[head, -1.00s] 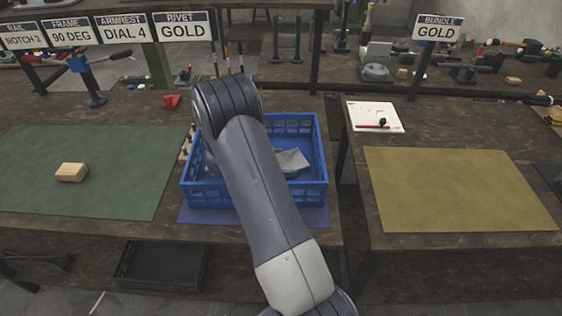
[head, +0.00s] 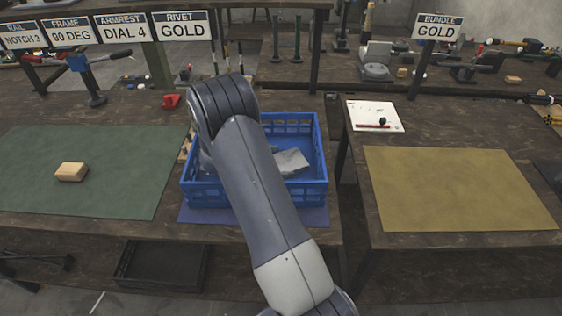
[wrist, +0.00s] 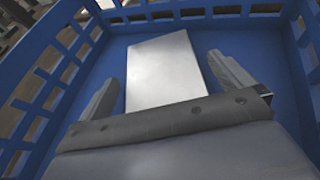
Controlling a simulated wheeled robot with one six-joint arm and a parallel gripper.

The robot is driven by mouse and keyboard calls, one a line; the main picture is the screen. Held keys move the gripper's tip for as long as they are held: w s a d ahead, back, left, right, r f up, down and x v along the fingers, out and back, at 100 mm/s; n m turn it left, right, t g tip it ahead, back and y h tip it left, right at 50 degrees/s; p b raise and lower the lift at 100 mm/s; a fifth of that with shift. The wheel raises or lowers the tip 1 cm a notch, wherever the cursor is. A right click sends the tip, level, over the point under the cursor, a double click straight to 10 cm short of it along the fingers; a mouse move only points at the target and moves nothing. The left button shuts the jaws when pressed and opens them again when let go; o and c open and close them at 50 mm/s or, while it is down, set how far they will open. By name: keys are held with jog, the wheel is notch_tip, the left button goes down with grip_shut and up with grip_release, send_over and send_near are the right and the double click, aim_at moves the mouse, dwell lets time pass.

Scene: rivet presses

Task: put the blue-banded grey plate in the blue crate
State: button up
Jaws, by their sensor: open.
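The blue crate (head: 255,198) stands on the table in the middle of the head view, and its walls (wrist: 62,62) surround the wrist view. A pale grey plate (wrist: 165,68) lies on the crate floor; it also shows in the head view (head: 291,161). I see no blue band on its visible face; its near end is hidden behind my gripper. My gripper (wrist: 168,80) is open inside the crate, with a finger on either side of the plate and gaps between. In the head view my arm hides most of the gripper and part of the crate.
A green mat (head: 90,190) with a wooden block (head: 71,172) lies to the left. A bare yellow mat (head: 455,195) lies on the right table. A red item (head: 171,101) sits behind the crate to the left. The crate walls stand close around my gripper.

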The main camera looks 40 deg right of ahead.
aim_at(281, 163)
jog(key=b+v, duration=0.1)
jog(key=v, duration=0.9)
jog(key=shift+w+a+r, duration=0.1)
jog(key=shift+a+r, duration=0.1)
jog(key=shift+a, duration=0.15)
jog(key=x, duration=0.8)
jog(key=p+x, duration=0.1)
jog(key=x, duration=0.3)
jog(key=shift+d+f, duration=0.15)
jog(key=shift+f, duration=0.25)
notch_tip(281, 163, up, 3)
jog(key=shift+f, duration=0.2)
jog(key=shift+r, duration=0.75)
